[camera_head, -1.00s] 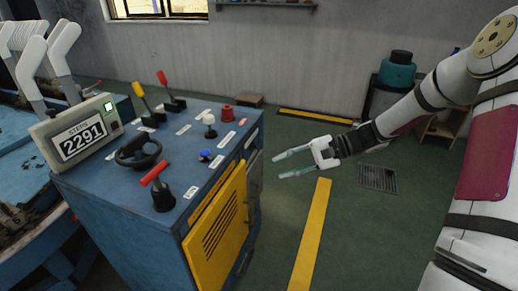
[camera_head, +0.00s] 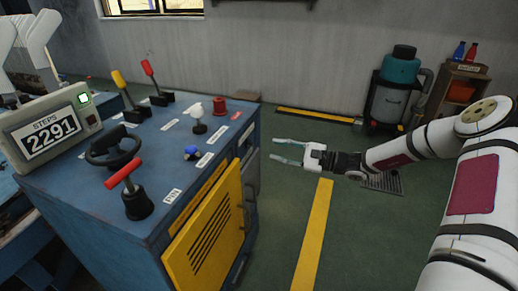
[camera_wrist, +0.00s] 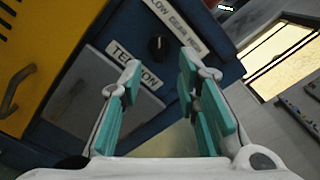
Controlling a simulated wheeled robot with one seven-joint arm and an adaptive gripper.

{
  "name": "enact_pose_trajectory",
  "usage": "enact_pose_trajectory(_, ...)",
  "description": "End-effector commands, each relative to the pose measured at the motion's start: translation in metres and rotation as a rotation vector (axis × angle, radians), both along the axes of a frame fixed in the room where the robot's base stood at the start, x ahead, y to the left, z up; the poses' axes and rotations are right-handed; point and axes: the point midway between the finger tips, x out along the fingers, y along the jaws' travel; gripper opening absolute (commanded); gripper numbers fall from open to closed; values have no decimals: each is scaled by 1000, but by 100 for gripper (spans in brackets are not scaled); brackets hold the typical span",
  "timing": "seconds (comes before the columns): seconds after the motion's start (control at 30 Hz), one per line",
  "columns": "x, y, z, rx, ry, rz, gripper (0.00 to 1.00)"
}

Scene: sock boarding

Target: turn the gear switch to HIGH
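In the wrist view, a small dark round knob (camera_wrist: 158,45) sits on the blue cabinet face between a TENSION label (camera_wrist: 134,65) and a label (camera_wrist: 175,25) that seems to read LOW GEAR HIGH. It looks like the gear switch; its setting is too small to read. My gripper (camera_wrist: 158,70) is open and empty. Its teal-padded fingers point toward the panel, with the knob beyond and between the tips, apart from them. In the head view, my gripper (camera_head: 274,149) is in the air just right of the blue cabinet (camera_head: 150,225); the knob's face is turned away there.
The cabinet top carries a steering wheel (camera_head: 112,148), several levers and buttons, and a STEPS display (camera_head: 48,135) reading 2291. A yellow louvred door (camera_head: 207,235) with a handle is on its side. Open green floor with a yellow stripe (camera_head: 314,235) lies to the right.

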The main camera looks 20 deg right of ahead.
Motion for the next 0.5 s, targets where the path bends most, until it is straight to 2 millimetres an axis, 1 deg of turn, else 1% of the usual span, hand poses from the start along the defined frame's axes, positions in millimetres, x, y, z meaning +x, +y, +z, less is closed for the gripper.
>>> enact_pose_trajectory(0.03, 6, 10, -2, -1, 0, 4, 30)
enact_pose_trajectory(0.2, 24, 34, -2, 0, 0, 3, 30)
enact_pose_trajectory(0.3, 32, 46, -2, -1, 0, 2, 30)
enact_pose_trajectory(0.5, 41, 57, -1, -1, 1, 0, 30)
